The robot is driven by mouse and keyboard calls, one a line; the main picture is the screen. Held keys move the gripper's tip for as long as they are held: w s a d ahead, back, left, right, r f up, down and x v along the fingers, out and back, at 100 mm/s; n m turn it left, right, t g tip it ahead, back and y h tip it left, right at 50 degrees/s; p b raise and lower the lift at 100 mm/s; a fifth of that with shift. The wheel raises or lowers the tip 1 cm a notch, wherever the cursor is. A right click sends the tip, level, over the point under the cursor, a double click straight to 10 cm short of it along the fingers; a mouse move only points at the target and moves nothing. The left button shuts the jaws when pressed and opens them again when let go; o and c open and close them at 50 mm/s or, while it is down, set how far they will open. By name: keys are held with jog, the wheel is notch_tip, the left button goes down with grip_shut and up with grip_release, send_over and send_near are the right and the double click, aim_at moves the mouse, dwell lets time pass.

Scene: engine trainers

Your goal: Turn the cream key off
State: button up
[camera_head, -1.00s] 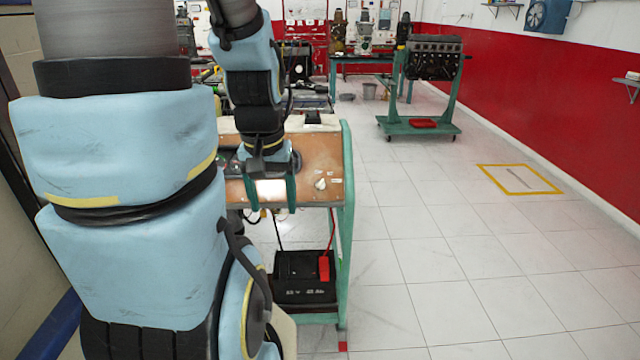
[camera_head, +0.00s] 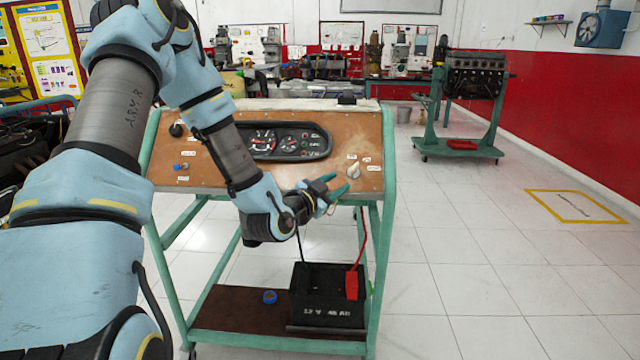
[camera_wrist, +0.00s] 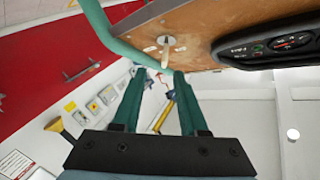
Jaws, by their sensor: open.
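The cream key (camera_head: 354,170) is a small pale knob at the right end of the brown panel (camera_head: 225,170) of the engine trainer. In the wrist view the key (camera_wrist: 166,43) shows on the panel's face, beyond the fingertips and roughly in line with the space between them. My gripper (camera_head: 341,183) is open, with its teal fingers just below and in front of the key. The gripper also shows in the wrist view (camera_wrist: 159,74), with nothing clearly held. I cannot tell whether a fingertip touches the key.
A dark gauge cluster (camera_head: 285,141) sits left of the key on the panel. Below, a black battery (camera_head: 327,295) with a red clamp stands on the trainer's shelf. The green frame (camera_head: 389,180) runs close to the key's right.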

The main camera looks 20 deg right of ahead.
aim_at(350, 171)
jog(key=shift+h, duration=0.3)
jog(key=p+x, duration=0.1)
jog(key=x, duration=0.4)
jog(key=p+x, duration=0.2)
jog(key=x, duration=0.3)
jog(key=shift+w+d+r, duration=0.1)
jog(key=shift+w+r, duration=0.1)
jog(key=shift+w, duration=0.4)
grip_shut()
